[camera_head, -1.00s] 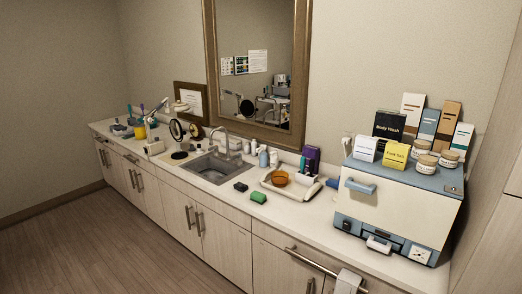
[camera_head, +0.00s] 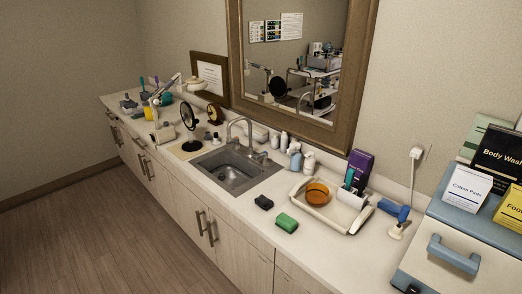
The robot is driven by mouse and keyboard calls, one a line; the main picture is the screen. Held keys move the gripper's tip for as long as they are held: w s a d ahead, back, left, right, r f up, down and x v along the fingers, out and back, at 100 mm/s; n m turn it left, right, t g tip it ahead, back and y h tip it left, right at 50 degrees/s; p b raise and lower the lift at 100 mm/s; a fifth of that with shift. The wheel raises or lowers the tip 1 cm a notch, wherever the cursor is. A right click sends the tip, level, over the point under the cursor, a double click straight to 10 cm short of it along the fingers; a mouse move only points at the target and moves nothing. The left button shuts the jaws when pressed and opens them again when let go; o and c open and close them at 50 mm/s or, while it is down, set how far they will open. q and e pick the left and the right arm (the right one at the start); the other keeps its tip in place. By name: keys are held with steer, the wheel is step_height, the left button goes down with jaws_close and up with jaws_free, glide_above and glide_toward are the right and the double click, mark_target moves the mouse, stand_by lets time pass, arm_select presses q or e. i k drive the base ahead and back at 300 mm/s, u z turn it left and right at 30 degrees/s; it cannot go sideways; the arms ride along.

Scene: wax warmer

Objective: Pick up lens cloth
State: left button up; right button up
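I cannot make out a lens cloth for certain at this size. A small green block (camera_head: 287,222), perhaps a sponge, lies on the counter in front of the sink's right side. A small black item (camera_head: 263,202) lies just left of it. A cream tray (camera_head: 318,219) sits to their right, with an orange round bowl (camera_head: 317,192) and a white roll-like item (camera_head: 351,199) in it. Neither of my grippers shows in the head view.
The long counter (camera_head: 338,255) has a sink (camera_head: 236,170) in its middle and bottles (camera_head: 309,162) behind. A round mirror on a stand (camera_head: 188,117) stands left of the sink. A blue-topped appliance (camera_head: 430,262) fills the right end. The floor (camera_head: 110,235) in front is clear.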

mark_target(263, 201)
steer(key=u, duration=0.2)
steer(key=i, duration=1)
steer(key=z, duration=0.2)
